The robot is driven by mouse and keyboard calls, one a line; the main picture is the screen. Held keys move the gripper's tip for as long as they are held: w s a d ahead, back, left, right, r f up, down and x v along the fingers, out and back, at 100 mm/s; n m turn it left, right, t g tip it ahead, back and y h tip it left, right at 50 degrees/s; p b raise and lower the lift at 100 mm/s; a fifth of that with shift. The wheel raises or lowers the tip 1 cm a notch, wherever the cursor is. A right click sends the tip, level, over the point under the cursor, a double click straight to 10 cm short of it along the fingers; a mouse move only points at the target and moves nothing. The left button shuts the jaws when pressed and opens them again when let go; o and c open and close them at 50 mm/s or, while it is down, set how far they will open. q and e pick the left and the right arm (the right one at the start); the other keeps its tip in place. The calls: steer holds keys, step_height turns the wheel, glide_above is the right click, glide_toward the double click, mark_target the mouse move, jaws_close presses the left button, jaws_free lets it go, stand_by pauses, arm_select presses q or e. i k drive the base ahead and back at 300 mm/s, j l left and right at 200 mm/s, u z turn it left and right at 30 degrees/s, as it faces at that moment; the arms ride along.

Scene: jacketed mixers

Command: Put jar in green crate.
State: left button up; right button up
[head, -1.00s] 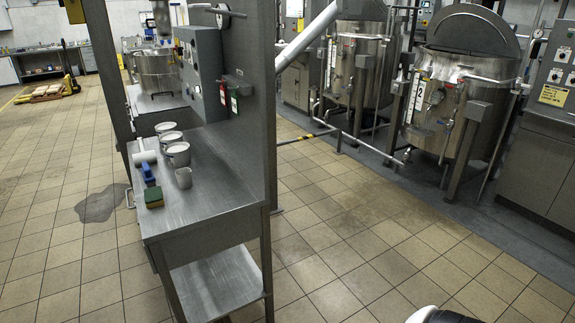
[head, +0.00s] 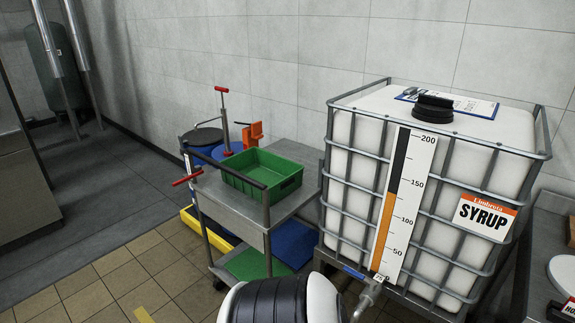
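The green crate (head: 262,184) sits on the top shelf of a grey metal cart (head: 228,193), left of the syrup tank. Its top is open, and the part of its inside that I can see looks empty. I cannot make out a jar in the head view now. A black and white part of my own arm shows at the bottom middle, but neither gripper is in view.
A caged white syrup tank (head: 345,170) stands right of the cart, with a clipboard (head: 455,101) on top. Blue drums (head: 205,155) and a yellow tray (head: 190,221) are behind the cart. A metal table (head: 548,255) is at the right edge. Tiled floor is clear at lower left.

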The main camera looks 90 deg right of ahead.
mark_target(261, 174)
steer(key=i+l+z, duration=0.15)
steer(key=z, duration=0.35)
steer(key=i+z, duration=0.6)
steer(key=z, duration=0.35)
steer(key=i+j+z, duration=0.1)
steer(key=i+z, duration=0.15)
steer(key=z, duration=0.2)
steer(key=i+j+z, duration=0.2)
steer(key=z, duration=0.3)
